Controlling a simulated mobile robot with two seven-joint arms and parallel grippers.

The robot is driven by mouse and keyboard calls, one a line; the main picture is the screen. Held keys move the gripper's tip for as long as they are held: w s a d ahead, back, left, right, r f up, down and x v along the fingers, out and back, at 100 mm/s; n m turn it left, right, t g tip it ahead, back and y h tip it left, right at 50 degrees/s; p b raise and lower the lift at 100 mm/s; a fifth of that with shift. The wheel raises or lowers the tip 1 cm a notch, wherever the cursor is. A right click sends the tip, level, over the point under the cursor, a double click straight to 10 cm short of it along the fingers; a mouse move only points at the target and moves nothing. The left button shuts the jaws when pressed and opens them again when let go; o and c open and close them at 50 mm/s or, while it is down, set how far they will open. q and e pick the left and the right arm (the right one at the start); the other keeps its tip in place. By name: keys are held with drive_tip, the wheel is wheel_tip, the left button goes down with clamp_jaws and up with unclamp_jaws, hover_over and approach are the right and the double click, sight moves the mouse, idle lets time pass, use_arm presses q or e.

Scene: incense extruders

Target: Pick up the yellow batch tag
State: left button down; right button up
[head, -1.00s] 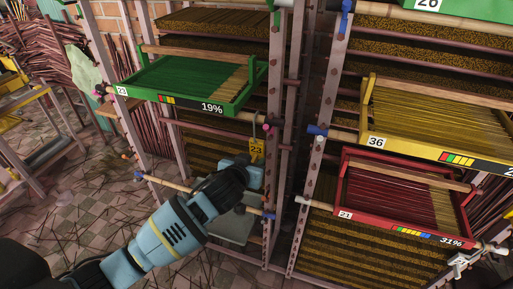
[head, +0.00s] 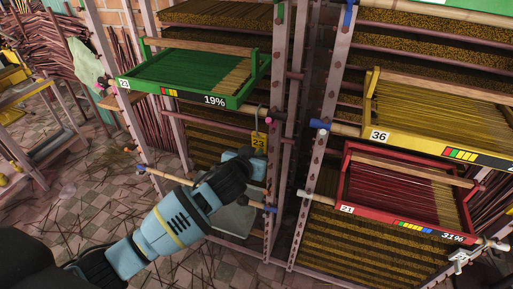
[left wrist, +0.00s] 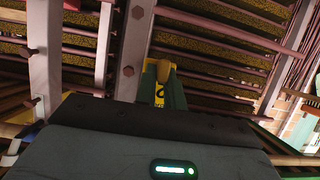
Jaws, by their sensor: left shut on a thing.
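The yellow batch tag (head: 259,141) hangs by a hook from the rod under the green tray, beside a rack post. My left gripper (head: 253,154) reaches up to it from below, and its jaws are shut on the tag's lower part. In the left wrist view the tag (left wrist: 159,92) shows between the fingers, with dark marks on its face. The hook still appears to be over the rod. My right gripper is in neither view.
A green tray (head: 190,102) marked 19% sits above the tag. A yellow tray (head: 420,139) and a red tray (head: 400,222) sit on the rack to the right. A rack post (head: 277,180) stands close beside my gripper. Sticks litter the floor.

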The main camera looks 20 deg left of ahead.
sight(259, 142)
use_arm(q)
drive_tip(key=shift+r, duration=0.5)
drive_tip(key=r, duration=0.2)
drive_tip(key=shift+s+d+r, duration=0.1)
drive_tip(key=shift+s+r, duration=0.2)
drive_tip(key=s+d+r, duration=0.1)
drive_tip(key=s, duration=1.4)
drive_tip(key=shift+s+r, duration=0.2)
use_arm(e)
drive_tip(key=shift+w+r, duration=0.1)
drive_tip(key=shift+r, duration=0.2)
use_arm(q)
drive_tip(key=shift+p, duration=0.3)
